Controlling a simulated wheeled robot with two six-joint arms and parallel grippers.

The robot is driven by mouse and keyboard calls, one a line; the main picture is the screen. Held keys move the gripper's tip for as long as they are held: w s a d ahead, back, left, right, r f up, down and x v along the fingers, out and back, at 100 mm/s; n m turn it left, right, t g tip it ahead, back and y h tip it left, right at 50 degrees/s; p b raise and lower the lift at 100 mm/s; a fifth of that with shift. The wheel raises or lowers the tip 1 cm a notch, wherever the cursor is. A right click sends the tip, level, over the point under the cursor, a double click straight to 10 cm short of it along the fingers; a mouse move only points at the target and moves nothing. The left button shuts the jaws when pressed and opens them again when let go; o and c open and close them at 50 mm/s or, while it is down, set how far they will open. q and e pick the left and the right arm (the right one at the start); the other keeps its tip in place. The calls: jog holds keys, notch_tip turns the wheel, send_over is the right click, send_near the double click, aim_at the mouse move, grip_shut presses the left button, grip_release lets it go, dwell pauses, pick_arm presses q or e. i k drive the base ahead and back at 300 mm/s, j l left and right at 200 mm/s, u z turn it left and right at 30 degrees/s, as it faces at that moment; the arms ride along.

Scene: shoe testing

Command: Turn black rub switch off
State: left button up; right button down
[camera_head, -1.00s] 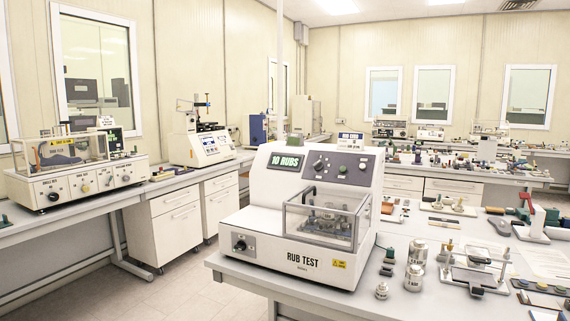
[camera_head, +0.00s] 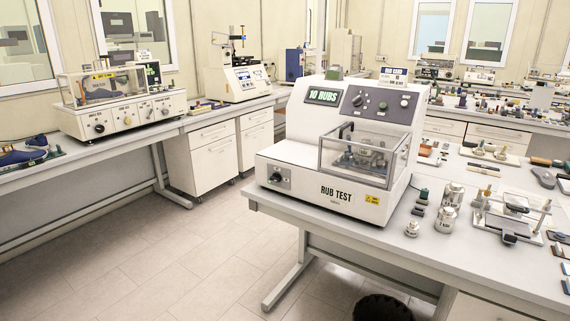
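The white rub test machine (camera_head: 300,185) stands on the near table, right of the picture's middle. Its green display (camera_head: 323,96) reads "10 RUBS". A black rotary switch (camera_head: 277,178) sits on a dark plate at the lower left of its front; its exact setting is too small to tell. More knobs sit on the grey upper panel (camera_head: 384,104). A clear-walled box (camera_head: 372,150) at the front right encloses the rubbing parts. Neither of my grippers is in view.
The near table (camera_head: 420,262) carries metal weights (camera_head: 443,218) and a small metal fixture (camera_head: 513,215) right of the machine. A left bench (camera_head: 85,158) carries another tester (camera_head: 120,112) and a blue shoe (camera_head: 25,156). Open tiled floor (camera_head: 165,255) lies between. A black round object (camera_head: 382,308) shows under the near table.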

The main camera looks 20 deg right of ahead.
aim_at(276, 176)
jog(key=i+z, duration=0.3)
jog(key=i, duration=0.15)
jog(key=i+z, duration=0.25)
jog(key=i, duration=0.25)
